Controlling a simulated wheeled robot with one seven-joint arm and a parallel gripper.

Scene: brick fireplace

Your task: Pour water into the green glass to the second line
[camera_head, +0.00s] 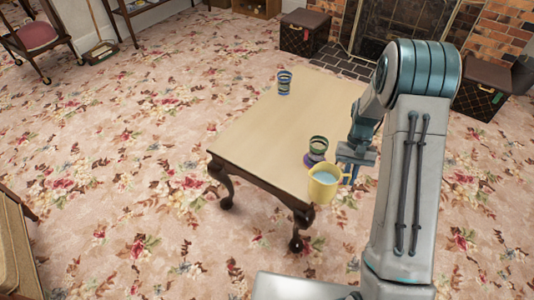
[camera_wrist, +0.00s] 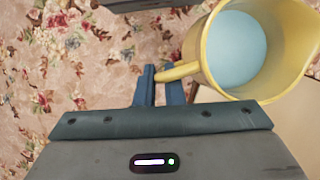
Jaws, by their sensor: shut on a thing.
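A yellow jug (camera_head: 322,187) with pale blue water (camera_head: 325,178) in it is held up near the front right corner of the table (camera_head: 270,130). It looks about upright. My gripper (camera_head: 349,172) is shut on the jug's handle, at the jug's right side. In the wrist view the fingers (camera_wrist: 160,90) close around the yellow handle (camera_wrist: 178,72), and the jug (camera_wrist: 205,75) shows its water. The green-banded glass (camera_head: 318,145) stands on the table just behind the jug, with a purple patch (camera_head: 309,159) at its base. Its inside level cannot be made out.
A blue-banded glass (camera_head: 285,83) stands at the table's far left corner. Most of the tabletop between the glasses is clear. Brown trunks (camera_head: 304,32) flank the fireplace behind. Flowered carpet (camera_head: 120,190) lies open to the left.

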